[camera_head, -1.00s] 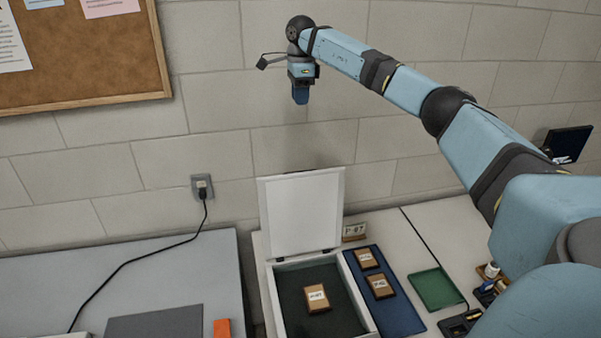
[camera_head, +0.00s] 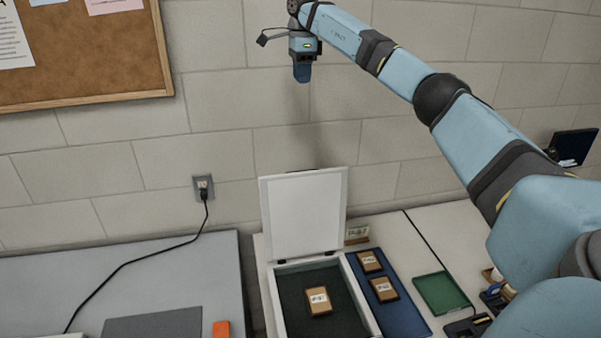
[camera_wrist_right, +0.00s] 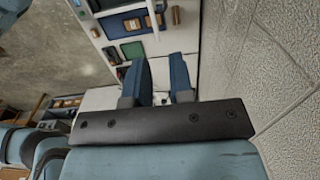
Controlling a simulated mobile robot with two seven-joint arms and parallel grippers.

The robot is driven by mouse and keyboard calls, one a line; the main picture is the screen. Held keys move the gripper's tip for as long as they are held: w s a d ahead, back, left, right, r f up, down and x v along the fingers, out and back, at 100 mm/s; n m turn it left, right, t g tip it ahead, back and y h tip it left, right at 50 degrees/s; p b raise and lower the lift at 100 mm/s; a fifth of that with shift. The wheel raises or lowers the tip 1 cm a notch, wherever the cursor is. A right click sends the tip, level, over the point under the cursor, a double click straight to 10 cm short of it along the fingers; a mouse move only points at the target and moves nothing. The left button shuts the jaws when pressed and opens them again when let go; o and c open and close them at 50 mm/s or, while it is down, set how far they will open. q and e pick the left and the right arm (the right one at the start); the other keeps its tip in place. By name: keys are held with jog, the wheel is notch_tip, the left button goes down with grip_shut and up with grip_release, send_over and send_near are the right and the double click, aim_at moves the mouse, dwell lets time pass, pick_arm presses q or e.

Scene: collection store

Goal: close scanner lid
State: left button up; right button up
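The white scanner stands on the table in the head view, its lid (camera_head: 303,215) raised nearly upright on hinges at the back. Its bed (camera_head: 345,312) is dark, and a small brown labelled box (camera_head: 318,300) lies on it. My right gripper (camera_head: 302,74) is in front of the wall, above the raised lid in the picture and apart from it. In the right wrist view my right gripper (camera_wrist_right: 160,62) shows two blue fingers with a gap between them and nothing held. My left gripper is in neither view.
A blue tray (camera_head: 409,325) with two brown boxes lies right of the scanner, and a green tray (camera_head: 440,292) is farther right. A small label stand (camera_head: 357,233) is behind the blue tray. A grey table (camera_head: 150,270) with a cable and orange block is at left.

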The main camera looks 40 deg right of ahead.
jog(key=shift+g, duration=0.4)
jog(key=f+b, duration=0.1)
jog(key=f, duration=0.8)
jog(key=w+f+b, duration=0.1)
jog(key=f+b, duration=0.1)
jog(key=f, duration=0.7)
jog(key=f+b, duration=0.2)
jog(key=f, duration=0.8)
jog(key=shift+w+a+f, duration=0.1)
jog(key=shift+w+a, duration=0.1)
jog(key=shift+a, duration=0.2)
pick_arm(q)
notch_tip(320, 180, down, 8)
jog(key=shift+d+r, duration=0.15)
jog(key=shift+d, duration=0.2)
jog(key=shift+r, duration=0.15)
pick_arm(e)
grip_shut()
